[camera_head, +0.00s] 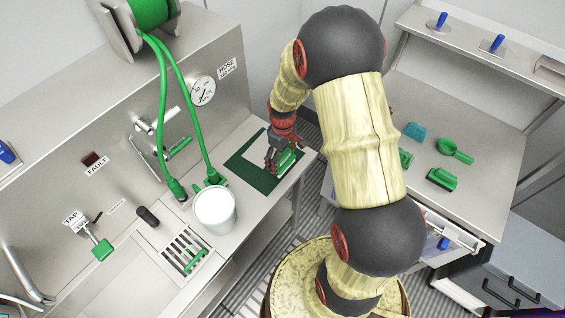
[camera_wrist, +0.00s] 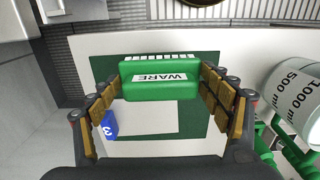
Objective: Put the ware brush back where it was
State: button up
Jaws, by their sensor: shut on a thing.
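The ware brush (camera_wrist: 160,82) is a green block with a white label reading WARE and pale bristles along its far side. My gripper (camera_wrist: 165,98) is shut on it, with the finger pads at its two ends. In the head view my gripper (camera_head: 278,160) holds the brush (camera_head: 287,160) over the dark green mat (camera_head: 250,175) on the left bench. The mat (camera_wrist: 103,68) carries a pale rectangular patch (camera_wrist: 150,117), partly hidden by the brush and fingers. I cannot tell whether the brush touches the mat.
A white measuring jug (camera_head: 215,212) stands left of the mat, near green hoses (camera_head: 190,110) and a drain grate (camera_head: 180,250). A blue tag (camera_wrist: 110,126) shows beside the left finger. The right bench holds a green scoop (camera_head: 455,150) and another green brush (camera_head: 441,179).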

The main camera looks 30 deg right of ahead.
aim_at(282, 162)
jog(key=shift+w+d+f, duration=0.25)
jog(key=shift+w+f, duration=0.15)
jog(key=shift+f, duration=0.2)
jog(key=shift+w+d+f, duration=0.2)
jog(key=shift+w+f, duration=0.2)
jog(key=shift+f, duration=1.65)
jog(key=shift+f, duration=0.1)
jog(key=o, duration=1)
